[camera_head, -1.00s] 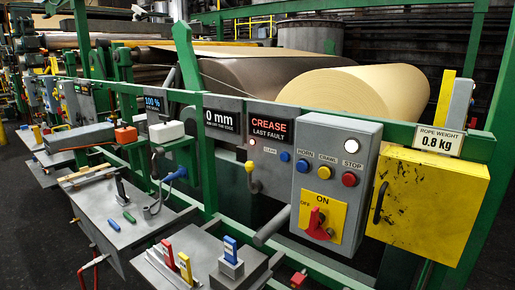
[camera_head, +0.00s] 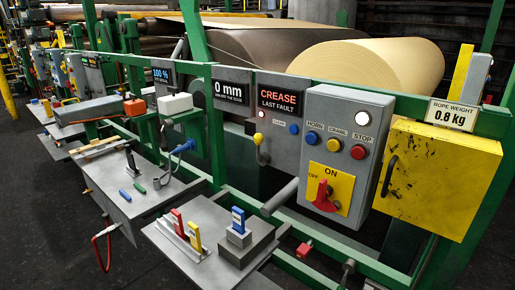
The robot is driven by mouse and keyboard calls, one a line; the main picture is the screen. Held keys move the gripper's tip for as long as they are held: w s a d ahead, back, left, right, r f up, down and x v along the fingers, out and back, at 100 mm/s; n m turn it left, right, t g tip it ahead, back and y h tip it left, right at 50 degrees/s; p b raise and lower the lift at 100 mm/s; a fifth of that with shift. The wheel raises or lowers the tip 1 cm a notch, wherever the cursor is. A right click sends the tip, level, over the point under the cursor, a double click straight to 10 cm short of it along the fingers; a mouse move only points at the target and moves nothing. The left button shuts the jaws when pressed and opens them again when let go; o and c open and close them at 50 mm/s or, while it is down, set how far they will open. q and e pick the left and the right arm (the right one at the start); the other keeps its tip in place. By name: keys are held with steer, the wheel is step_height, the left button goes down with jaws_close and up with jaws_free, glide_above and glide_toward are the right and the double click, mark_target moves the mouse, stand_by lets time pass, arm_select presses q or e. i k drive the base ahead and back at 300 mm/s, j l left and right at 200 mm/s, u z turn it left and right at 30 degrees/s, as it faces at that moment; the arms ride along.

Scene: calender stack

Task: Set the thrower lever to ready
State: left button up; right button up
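No lever in the head view carries a readable thrower label, so I cannot tell which one it is. A hanging lever with a yellow knob (camera_head: 260,140) is under the CREASE sign. A red rotary switch (camera_head: 324,196) sits on a yellow ON/OFF plate on the grey control box (camera_head: 345,110). Neither of my grippers is in view.
A grey shelf (camera_head: 190,258) with red, yellow and blue tagged pieces juts out low in front. Another grey table (camera_head: 100,185) stands left. A yellow cabinet (camera_head: 437,185) hangs right. Large rolls (camera_head: 370,70) lie behind the green rail. Dark floor (camera_head: 40,230) is clear at left.

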mark_target(259, 137)
steer(key=j, duration=0.55)
steer(key=k+j, duration=0.1)
steer(key=j, duration=0.45)
steer(key=j+z, duration=0.1)
steer(key=j, duration=0.45)
steer(key=k+j, duration=0.15)
steer(key=j, duration=0.4)
